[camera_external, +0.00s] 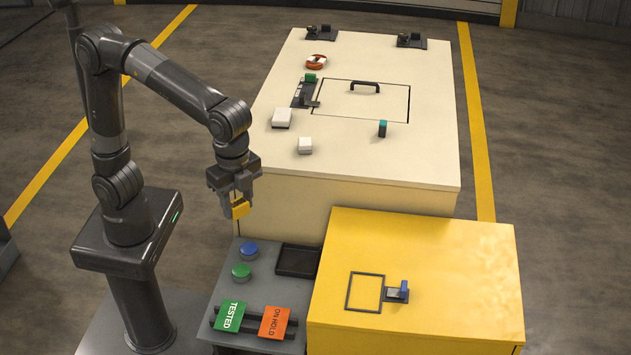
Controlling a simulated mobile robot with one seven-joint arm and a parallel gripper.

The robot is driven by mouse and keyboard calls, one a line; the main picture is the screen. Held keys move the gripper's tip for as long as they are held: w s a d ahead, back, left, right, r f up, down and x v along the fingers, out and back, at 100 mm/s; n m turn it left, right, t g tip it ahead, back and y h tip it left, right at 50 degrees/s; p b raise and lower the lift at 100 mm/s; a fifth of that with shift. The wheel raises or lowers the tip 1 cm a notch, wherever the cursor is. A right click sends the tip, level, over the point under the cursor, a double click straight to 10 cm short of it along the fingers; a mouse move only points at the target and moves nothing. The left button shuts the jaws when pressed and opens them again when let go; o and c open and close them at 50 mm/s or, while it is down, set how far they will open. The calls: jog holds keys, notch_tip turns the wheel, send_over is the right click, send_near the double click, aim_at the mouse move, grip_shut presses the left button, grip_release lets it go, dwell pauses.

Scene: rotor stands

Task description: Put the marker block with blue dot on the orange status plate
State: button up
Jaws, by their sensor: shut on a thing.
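My gripper (237,204) points down and is shut on a small yellow block (240,208). It holds the block in the air, above and behind the grey panel. No blue dot can be made out on the block from this side, so I cannot tell whether it is the marker block with the blue dot. The orange status plate (273,322), lettered "ON HOLD", lies tilted at the front right of the grey panel. The green plate (230,315), lettered "TESTED", lies to its left.
The grey panel (262,287) carries a blue button (248,250), a green button (241,271) and a dark tray (297,261). A yellow cabinet (430,255) stands to the right. The cream cabinet (420,150) behind holds several small parts and a handled hatch (365,100).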

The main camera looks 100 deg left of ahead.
jog(key=s+d+m, duration=0.1)
jog(key=s+d, duration=0.2)
jog(key=d, duration=0.1)
send_over(274, 322)
notch_tip(274, 322, down, 38)
jog(key=shift+r, duration=0.2)
jog(key=shift+f, duration=2.05)
jog(key=shift+f, duration=0.15)
jog(key=o, duration=0.9)
jog(key=shift+o, duration=0.3)
